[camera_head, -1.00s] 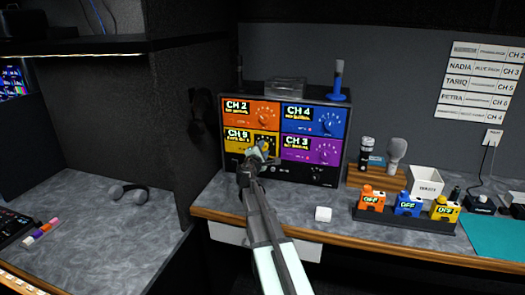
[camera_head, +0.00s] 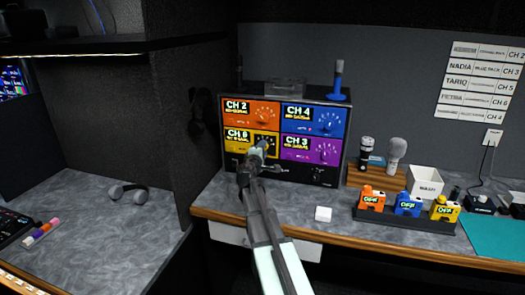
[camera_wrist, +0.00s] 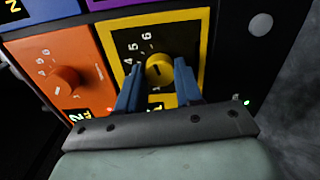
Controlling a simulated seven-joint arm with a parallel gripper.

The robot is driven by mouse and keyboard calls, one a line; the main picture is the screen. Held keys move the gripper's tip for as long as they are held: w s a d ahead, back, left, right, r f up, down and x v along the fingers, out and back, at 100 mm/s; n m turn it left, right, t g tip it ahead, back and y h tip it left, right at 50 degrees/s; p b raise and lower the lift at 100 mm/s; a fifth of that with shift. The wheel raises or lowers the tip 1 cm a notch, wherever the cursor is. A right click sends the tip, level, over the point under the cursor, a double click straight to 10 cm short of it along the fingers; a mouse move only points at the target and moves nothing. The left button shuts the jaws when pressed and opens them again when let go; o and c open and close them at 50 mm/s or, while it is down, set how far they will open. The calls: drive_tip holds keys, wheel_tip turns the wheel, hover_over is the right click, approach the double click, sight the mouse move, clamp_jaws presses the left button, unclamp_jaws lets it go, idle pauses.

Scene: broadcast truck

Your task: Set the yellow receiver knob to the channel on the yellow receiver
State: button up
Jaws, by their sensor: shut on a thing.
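The yellow receiver (camera_head: 235,145) is the lower-left panel of a black rack. Its display starts with CH, and its number is too blurred to read surely, perhaps 6. The yellow knob (camera_wrist: 160,69) shows in the wrist view, with a dark mark on its face and a printed scale where 5 and 6 are legible. My gripper (camera_wrist: 158,80) is shut on this knob, one blue finger on each side. In the head view my gripper (camera_head: 257,152) covers the knob and part of the panel.
Orange (camera_head: 251,113), blue (camera_head: 314,119) and purple (camera_head: 310,149) receivers adjoin the yellow one. The orange knob (camera_wrist: 65,79) is close by in the wrist view. A wall list (camera_head: 480,80) shows names and channels.

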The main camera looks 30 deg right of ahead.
drive_tip(key=o, duration=1)
drive_tip(key=shift+o, duration=0.2)
drive_tip(key=v, duration=1.3)
drive_tip(key=shift+s+a, duration=0.25)
drive_tip(key=shift+s, duration=0.05)
